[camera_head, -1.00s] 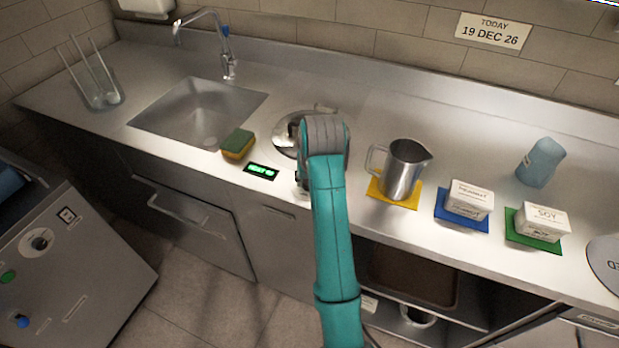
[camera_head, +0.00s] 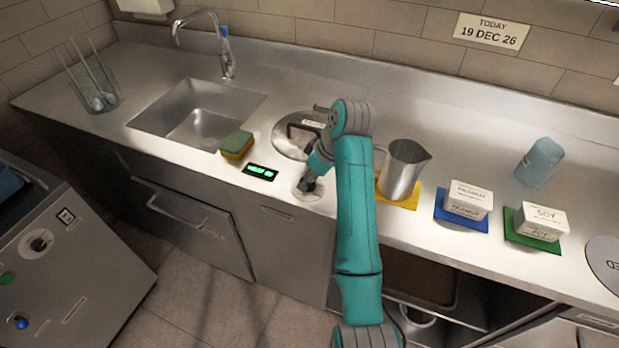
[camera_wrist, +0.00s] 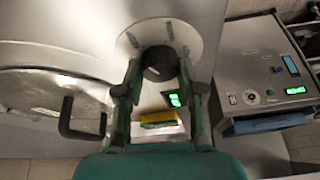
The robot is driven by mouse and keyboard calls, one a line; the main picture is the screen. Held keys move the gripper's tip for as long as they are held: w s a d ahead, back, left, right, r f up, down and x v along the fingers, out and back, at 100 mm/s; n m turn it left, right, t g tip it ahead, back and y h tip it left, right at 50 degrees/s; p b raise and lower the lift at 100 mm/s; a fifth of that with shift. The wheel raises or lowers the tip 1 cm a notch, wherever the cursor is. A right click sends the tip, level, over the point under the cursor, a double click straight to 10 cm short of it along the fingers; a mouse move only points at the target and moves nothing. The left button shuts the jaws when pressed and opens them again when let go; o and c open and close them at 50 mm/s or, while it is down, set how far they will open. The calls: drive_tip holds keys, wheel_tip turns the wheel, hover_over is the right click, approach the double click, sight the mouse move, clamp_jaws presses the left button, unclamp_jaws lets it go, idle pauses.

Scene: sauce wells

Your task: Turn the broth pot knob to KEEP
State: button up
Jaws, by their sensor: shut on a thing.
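The broth pot knob (camera_wrist: 158,62) is dark and round, on a pale round dial plate (camera_wrist: 190,30) in the wrist view. The same plate (camera_head: 316,194) lies at the counter's front edge in the head view. My gripper (camera_wrist: 159,72) is shut on the knob, one finger at each side; it also shows in the head view (camera_head: 308,184). I cannot read the plate's marks or which one the knob points at. The broth pot's round steel lid (camera_head: 283,150) with a black handle is just behind the knob, partly hidden by my arm. A small green-lit display (camera_head: 260,172) is left of the knob.
A green and yellow sponge (camera_head: 237,144) lies left of the lid, near the sink (camera_head: 175,112). A steel jug (camera_head: 403,172) stands right of my arm on a yellow mat. White tubs labelled PEANUT (camera_head: 468,199) and SOY (camera_head: 541,220) stand farther right.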

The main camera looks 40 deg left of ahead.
drive_tip(key=shift+n, duration=0.6)
drive_tip(key=shift+f+g, duration=0.1)
drive_tip(key=shift+g, duration=0.2)
drive_tip(key=o, duration=1.1)
drive_tip(key=shift+o, duration=0.2)
